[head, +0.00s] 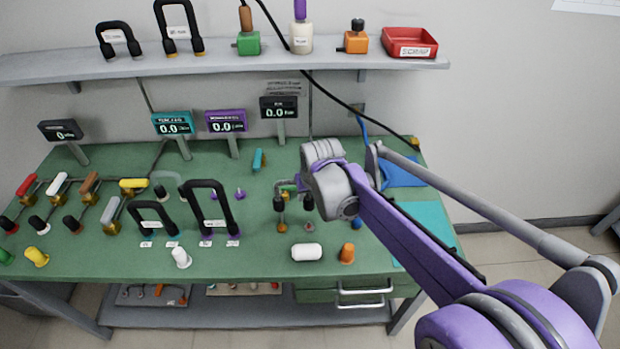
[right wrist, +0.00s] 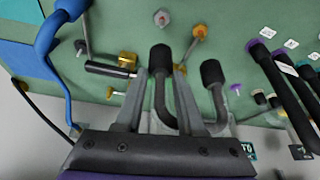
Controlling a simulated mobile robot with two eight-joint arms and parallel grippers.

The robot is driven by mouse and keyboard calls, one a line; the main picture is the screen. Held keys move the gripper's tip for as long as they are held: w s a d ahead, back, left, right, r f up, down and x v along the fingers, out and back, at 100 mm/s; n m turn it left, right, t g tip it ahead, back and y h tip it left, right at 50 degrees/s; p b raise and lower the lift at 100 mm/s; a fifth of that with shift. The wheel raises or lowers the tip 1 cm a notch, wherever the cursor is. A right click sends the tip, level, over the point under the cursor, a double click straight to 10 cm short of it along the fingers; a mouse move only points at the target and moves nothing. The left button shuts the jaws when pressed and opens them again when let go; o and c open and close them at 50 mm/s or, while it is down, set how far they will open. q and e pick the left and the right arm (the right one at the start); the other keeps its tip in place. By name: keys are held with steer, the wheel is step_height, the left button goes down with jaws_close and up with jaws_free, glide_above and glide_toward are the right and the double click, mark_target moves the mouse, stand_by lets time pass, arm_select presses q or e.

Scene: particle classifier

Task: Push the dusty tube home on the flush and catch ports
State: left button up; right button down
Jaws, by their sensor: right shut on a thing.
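The dusty tube (right wrist: 165,108) is a grey bent tube with two black end cuffs. My right gripper (right wrist: 160,76) is shut on it, around one leg, in the right wrist view. In the head view, the tube (head: 288,183) hangs below my right gripper (head: 303,188), cuffs downward, over the green bench. Two small posts, apparently the ports, stand near the cuffs: one (right wrist: 162,18) and another (right wrist: 198,32). In the head view a brown-orange base (head: 282,228) lies just below the left cuff. I cannot tell whether the cuffs touch the ports. My left gripper is not in view.
Two black U-shaped tubes, one small (head: 152,212) and one tall (head: 208,204), stand to the left. A white cylinder (head: 307,252) and an orange knob (head: 347,252) lie in front. Several displays, including a black one (head: 279,107), stand behind. A blue hose (right wrist: 46,38) runs nearby.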

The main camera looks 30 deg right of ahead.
mark_target(311, 205)
steer(key=shift+w+d, duration=0.1)
steer(key=shift+r, duration=0.1)
steer(key=shift+s, duration=0.2)
steer(key=shift+f+b, duration=1.75)
steer(key=shift+f, duration=1.15)
steer(key=shift+f+b, duration=1.2)
steer(key=shift+f, duration=0.6)
